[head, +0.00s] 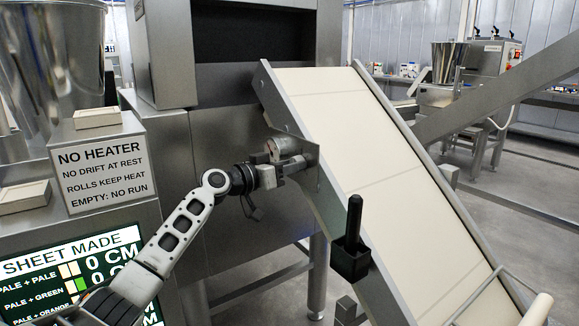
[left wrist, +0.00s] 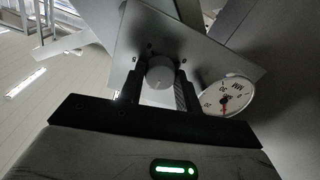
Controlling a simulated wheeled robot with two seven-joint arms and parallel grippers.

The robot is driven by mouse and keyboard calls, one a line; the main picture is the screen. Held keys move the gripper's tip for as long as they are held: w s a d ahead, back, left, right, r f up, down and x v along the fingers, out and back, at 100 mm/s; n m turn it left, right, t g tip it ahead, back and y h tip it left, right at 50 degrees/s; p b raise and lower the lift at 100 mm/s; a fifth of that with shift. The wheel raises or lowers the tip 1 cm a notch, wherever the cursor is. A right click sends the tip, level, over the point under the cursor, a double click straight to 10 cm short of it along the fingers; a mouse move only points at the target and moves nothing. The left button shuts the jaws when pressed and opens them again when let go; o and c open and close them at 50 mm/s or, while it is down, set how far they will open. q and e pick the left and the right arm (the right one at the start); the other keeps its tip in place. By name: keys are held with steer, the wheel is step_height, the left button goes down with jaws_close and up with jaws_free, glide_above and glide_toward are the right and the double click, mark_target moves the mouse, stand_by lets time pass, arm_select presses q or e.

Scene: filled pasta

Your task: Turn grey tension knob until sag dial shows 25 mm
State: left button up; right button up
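The grey tension knob (left wrist: 160,72) is a round cap on a tilted metal plate (left wrist: 195,45) in the left wrist view. My left gripper (left wrist: 159,82) has one finger on each side of it, with what looks like a narrow gap at the left; firm contact does not show. The white sag dial (left wrist: 228,97) is right of the fingers, with a red needle; its small, rotated figures are too blurred for a sure reading. In the head view my left gripper (head: 296,165) reaches the bracket beside the conveyor, and the knob is hidden. My right gripper is out of view.
The pale conveyor belt (head: 350,130) slopes down to the right. A black holder with a handle (head: 351,258) is fixed to its near side. A steel machine stands behind my left arm, with a sign (head: 100,170) and a screen (head: 75,275) at left.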

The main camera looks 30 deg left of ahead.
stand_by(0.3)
arm_select(q)
steer(key=shift+r+n+p, duration=0.1)
steer(key=shift+n+p, duration=1.35)
steer(key=shift+n, duration=2.75)
steer(key=shift+a, duration=0.1)
steer(key=o, duration=1)
steer(key=shift+s, duration=0.15)
steer(key=b+v, duration=0.1)
steer(key=v, duration=0.9)
steer(key=b+v, duration=0.1)
steer(key=v, duration=0.4)
steer(key=shift+s+a+r+b, duration=0.2)
steer(key=shift+s+r+b, duration=0.1)
steer(key=shift+s+b, duration=0.05)
